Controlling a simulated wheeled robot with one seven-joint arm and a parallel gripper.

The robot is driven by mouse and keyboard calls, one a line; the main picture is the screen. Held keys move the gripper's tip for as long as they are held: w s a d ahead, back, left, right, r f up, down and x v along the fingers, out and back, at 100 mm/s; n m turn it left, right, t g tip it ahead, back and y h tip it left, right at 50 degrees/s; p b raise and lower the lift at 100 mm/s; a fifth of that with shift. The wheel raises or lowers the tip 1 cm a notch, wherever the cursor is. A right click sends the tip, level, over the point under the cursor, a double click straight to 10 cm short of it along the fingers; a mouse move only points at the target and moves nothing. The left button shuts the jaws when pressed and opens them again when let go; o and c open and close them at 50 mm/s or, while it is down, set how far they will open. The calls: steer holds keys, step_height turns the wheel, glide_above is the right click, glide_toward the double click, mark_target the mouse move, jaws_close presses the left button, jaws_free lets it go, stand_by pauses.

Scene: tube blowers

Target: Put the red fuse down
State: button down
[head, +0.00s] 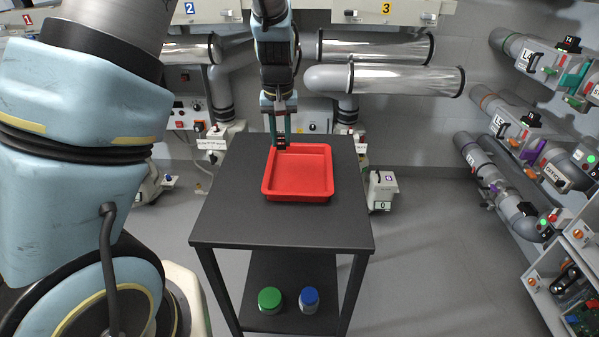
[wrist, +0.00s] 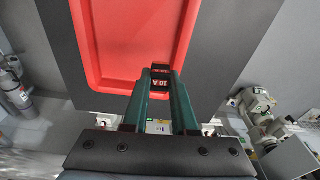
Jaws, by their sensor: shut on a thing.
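The red fuse (wrist: 159,84) shows as a small dark block with red parts and a "10 A" label in the wrist view. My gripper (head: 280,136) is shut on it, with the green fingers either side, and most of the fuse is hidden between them. In the head view my gripper points down at the back left corner of the red tray (head: 268,178). The fuse is over the tray's rim area there; I cannot tell whether it touches. The tray looks empty and also shows in the wrist view (wrist: 92,60).
The tray lies on a black table (head: 230,225) with free top around it. A green-lidded jar (head: 270,299) and a blue-lidded jar (head: 309,299) stand on the lower shelf. Silver tubes (head: 405,81) run behind the table. Racks with tubes and panels line the right wall.

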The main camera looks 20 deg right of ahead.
step_height(320, 180, up, 3)
steer(key=g, duration=0.1)
glide_above(299, 184)
steer(key=shift+m+y, duration=0.3)
step_height(299, 184, down, 10)
steer(key=shift+w+r+p, duration=0.1)
steer(key=shift+r+p, duration=0.05)
steer(key=shift+p, duration=0.85)
steer(key=c, duration=0.7)
jaws_free()
